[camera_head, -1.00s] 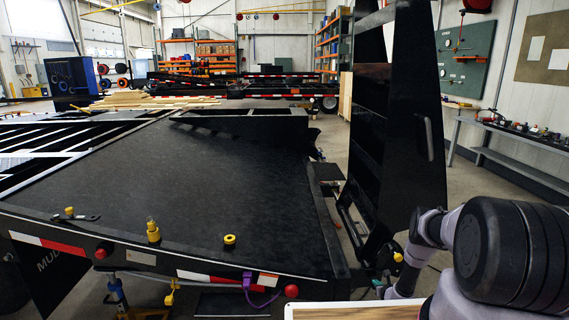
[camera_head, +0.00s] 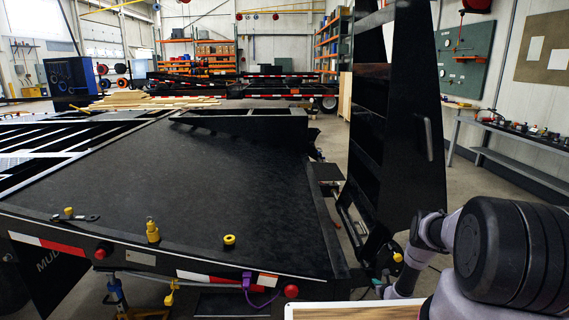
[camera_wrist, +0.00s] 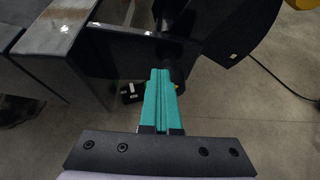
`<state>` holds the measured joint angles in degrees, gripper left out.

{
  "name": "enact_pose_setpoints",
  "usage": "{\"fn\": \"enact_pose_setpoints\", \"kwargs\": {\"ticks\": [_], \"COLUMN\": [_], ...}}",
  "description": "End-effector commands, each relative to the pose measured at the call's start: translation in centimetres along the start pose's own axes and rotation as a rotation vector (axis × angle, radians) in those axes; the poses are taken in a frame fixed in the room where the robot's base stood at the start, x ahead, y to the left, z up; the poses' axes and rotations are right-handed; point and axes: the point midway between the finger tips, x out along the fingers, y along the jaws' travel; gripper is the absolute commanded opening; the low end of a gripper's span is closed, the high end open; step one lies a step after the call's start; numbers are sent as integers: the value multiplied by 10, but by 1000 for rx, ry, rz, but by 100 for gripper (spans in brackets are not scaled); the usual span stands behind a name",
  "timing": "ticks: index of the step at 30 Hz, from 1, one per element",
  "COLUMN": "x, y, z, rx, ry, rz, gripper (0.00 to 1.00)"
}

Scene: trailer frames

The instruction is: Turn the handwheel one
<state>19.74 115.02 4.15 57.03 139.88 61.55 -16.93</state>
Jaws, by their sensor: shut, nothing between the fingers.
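My gripper (camera_wrist: 160,80) shows in the wrist view with its teal fingers together and nothing between them. Its fingertips point toward a dark bar and upright post; whether they touch is unclear. A broad black part with a curved edge (camera_wrist: 238,28) lies beyond the fingers at the upper right. I cannot tell whether it belongs to the handwheel. No handwheel is clearly recognisable in either view.
The black trailer deck (camera_head: 230,200) fills the middle, with a yellow ring (camera_head: 229,240) and a yellow fitting (camera_head: 153,232) near its rear edge. A workbench (camera_head: 515,140) with small items stands at the right wall. Open floor lies between ramp and bench.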

Motion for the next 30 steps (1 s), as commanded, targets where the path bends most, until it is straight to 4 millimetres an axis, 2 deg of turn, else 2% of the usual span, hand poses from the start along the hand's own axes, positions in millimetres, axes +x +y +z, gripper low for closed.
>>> {"fn": "enact_pose_setpoints", "kwargs": {"ticks": [14,30], "x": [0,-1], "y": [-5,-21], "z": [0,2], "rx": [1,1], "ry": [1,0], "rz": [-1,-2], "gripper": [0,0]}}
